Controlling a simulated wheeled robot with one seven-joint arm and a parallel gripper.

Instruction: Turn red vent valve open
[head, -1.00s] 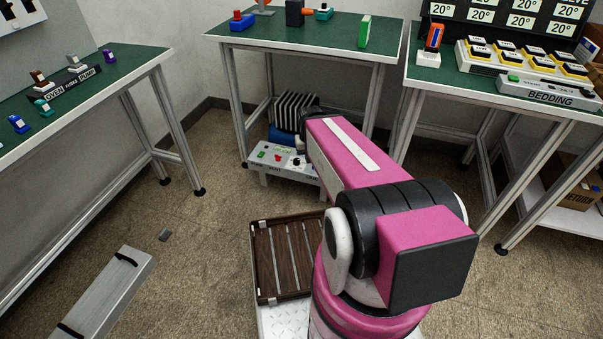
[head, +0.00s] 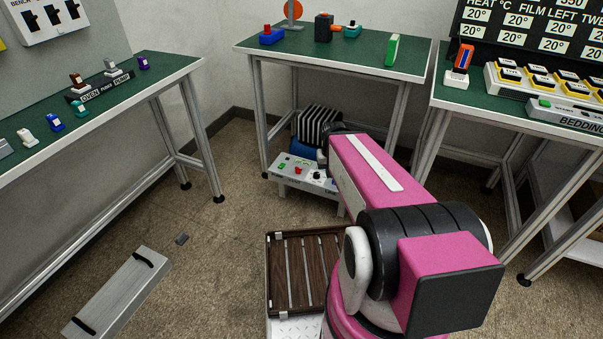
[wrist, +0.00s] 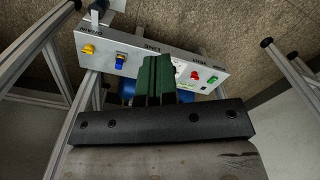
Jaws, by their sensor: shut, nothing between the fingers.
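The red vent valve (head: 298,170) is a small red knob on the sloped top of a pale control box (head: 288,183) under the middle table. In the wrist view the red knob (wrist: 196,75) sits on the box's panel, right of my fingers, near upside-down lettering. My gripper (wrist: 158,62) shows as two dark green fingers pressed together, with nothing between them. They overlap the middle of the panel in the wrist view; I cannot tell whether they touch it. In the head view my arm hides the gripper and the right part of the box.
A green switch (wrist: 213,79) sits beside the red knob; blue (wrist: 120,60) and yellow (wrist: 88,48) knobs are left of my fingers. A black-and-white ribbed unit (head: 317,125) stands behind the box. Table legs flank it. A grey case (head: 118,290) lies on the floor at left.

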